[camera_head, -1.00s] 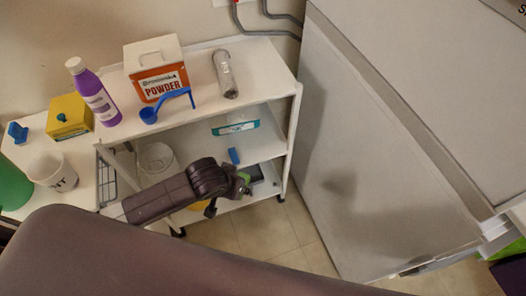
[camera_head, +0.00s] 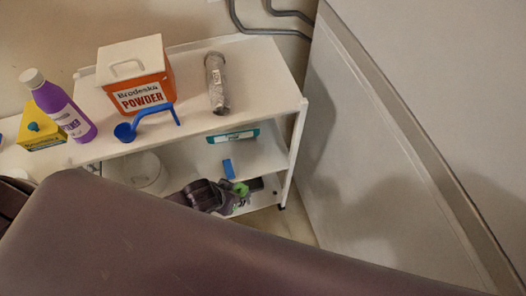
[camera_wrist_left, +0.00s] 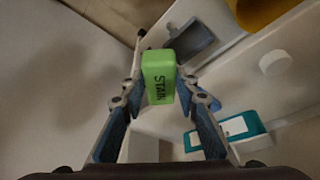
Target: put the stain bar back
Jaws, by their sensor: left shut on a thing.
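The stain bar is a bright green block with "STAIN" in dark letters. In the left wrist view the stain bar (camera_wrist_left: 158,76) is between the fingertips of my left gripper (camera_wrist_left: 161,92), which is shut on it. In the head view the green stain bar (camera_head: 241,188) shows at the tip of my left gripper (camera_head: 236,190), low at the right end of the white cart. My arm hides part of it. A dark grey tray (camera_wrist_left: 192,44) lies just beyond the bar in the wrist view. My right gripper is not in view.
The white cart's top (camera_head: 265,75) holds a powder box (camera_head: 140,85), a grey cylinder (camera_head: 216,83) and a blue scoop (camera_head: 150,122). A teal-and-white item (camera_head: 233,136) and a blue block (camera_head: 228,168) are below. A large pale panel (camera_head: 390,150) stands at right.

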